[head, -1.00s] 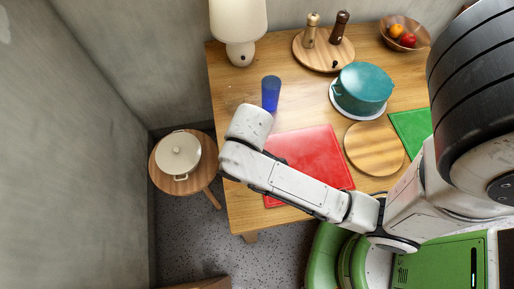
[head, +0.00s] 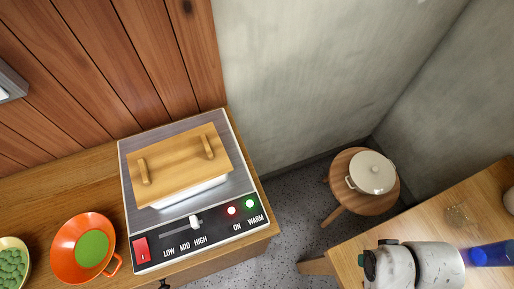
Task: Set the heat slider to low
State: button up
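The heat slider is a white knob (head: 194,222) on the dark front panel of a warming appliance (head: 132,190), at left of centre in the head view. The knob stands above the HIGH label, at the right part of its track. The LOW label (head: 169,251) and MID label (head: 184,245) lie to its left. A red switch (head: 142,250) is at the panel's left end. A red light (head: 232,211) and a green light (head: 250,203) glow at the right, over ON and WARM.
A stool with a white pot (head: 372,172) and a wooden table (head: 345,255) are to the right, past a floor gap.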

aim_at(194, 223)
jog(key=u, duration=0.95)
